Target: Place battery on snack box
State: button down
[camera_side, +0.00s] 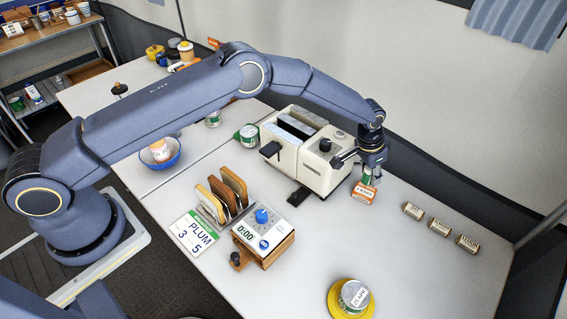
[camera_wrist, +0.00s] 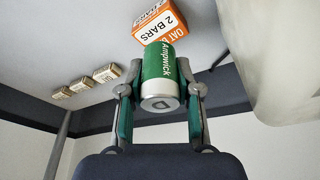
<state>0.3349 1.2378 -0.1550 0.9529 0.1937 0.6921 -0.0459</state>
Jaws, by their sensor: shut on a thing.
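The battery (camera_wrist: 159,72) is a green cylinder with a silver end and the word "Ampwick". My gripper (camera_wrist: 160,90) is shut on it, one finger on each side. The snack box (camera_wrist: 163,24) is orange and white, reads "OAT 2 BARS", and lies just beyond the battery in the wrist view. In the side view, my gripper (camera_side: 369,163) is right above the snack box (camera_side: 363,193), with the battery (camera_side: 367,175) upright between them. The battery's lower end is at the box's top; I cannot tell whether they touch.
A cream toaster (camera_side: 318,165) stands close to the left of my gripper. Several small labelled blocks (camera_side: 439,227) lie in a row to the right. A timer box (camera_side: 263,235), a toast rack (camera_side: 228,192) and a can on a yellow dish (camera_side: 354,295) stand nearer. The table between is clear.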

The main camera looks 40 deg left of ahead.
aim_at(367, 189)
jog(key=shift+x, duration=2)
jog(key=shift+s+a, duration=0.1)
jog(key=shift+s, duration=0.05)
jog(key=shift+f, duration=0.2)
jog(key=c, duration=0.8)
grip_release()
